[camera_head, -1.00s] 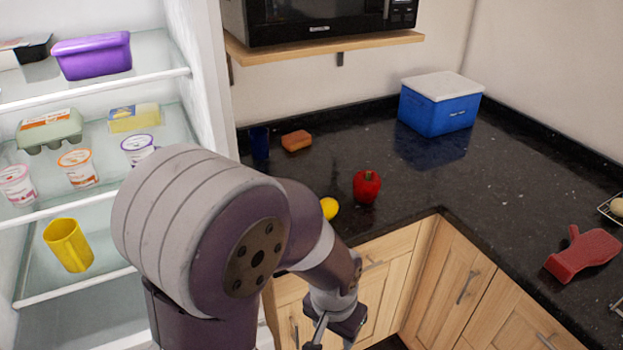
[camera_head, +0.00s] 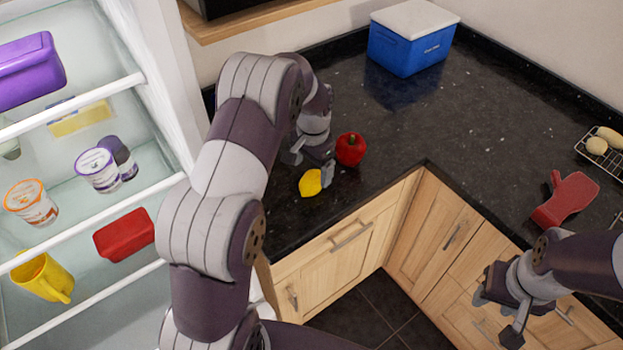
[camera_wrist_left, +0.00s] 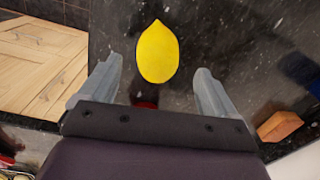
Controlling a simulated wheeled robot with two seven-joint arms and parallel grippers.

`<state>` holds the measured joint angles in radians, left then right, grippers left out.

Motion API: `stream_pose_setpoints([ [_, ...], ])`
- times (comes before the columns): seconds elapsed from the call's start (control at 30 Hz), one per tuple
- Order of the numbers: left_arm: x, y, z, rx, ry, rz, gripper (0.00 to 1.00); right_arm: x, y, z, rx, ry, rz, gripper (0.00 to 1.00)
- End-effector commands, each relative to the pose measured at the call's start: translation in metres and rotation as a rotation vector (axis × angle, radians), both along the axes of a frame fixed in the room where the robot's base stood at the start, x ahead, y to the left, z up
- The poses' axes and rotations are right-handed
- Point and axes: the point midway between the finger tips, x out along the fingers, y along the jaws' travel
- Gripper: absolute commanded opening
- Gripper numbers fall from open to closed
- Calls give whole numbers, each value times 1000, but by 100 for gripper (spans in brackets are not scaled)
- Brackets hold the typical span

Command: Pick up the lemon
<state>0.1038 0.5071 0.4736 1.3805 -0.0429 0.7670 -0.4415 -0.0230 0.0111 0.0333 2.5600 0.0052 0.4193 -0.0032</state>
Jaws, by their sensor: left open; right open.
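The yellow lemon (camera_head: 310,183) lies on the black granite counter near its front edge, left of a red pepper (camera_head: 350,149). In the left wrist view the lemon (camera_wrist_left: 158,52) lies centred, just beyond the fingertips of my left gripper (camera_wrist_left: 155,75). My left gripper (camera_head: 310,165) is open and empty, close above the counter beside the lemon, with one finger next to the lemon's right side in the head view. My right gripper (camera_head: 500,312) is open and empty, in front of the lower cabinets at the right.
A blue cooler (camera_head: 408,45) with a white lid stands at the back. A red oven mitt (camera_head: 567,198) and a wire rack (camera_head: 600,150) are at the right. An orange-brown block (camera_wrist_left: 279,126) shows in the left wrist view. The open fridge is at the left.

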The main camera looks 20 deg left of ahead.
Motion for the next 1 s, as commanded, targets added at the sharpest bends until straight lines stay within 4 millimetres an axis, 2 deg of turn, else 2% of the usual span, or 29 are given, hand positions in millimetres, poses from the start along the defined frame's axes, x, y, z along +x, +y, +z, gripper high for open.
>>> stream_pose_setpoints([
  [0.13, 3, 0, -23, 0, 5, 0, 91, 0, 0, 17, 0, 0, 0, 43],
  [0.27, 4, 0, -44, 0, 1, 1, 91, 0, 0, 19, 0, 0, 0, 43],
  [0.5, 4, 0, -49, 1, -1, 1, 91, 0, 0, 18, 0, 0, 0, 43],
  [0.57, 4, 0, -49, 1, -1, 1, 74, 0, 0, 18, 0, 0, 0, 43],
  [0.7, 4, 0, -49, 1, -1, 1, 29, 0, 0, 18, 0, 0, 0, 43],
  [1.0, 5, 0, -47, 0, -2, 1, 27, 0, 0, 17, 0, 0, 0, 43],
])
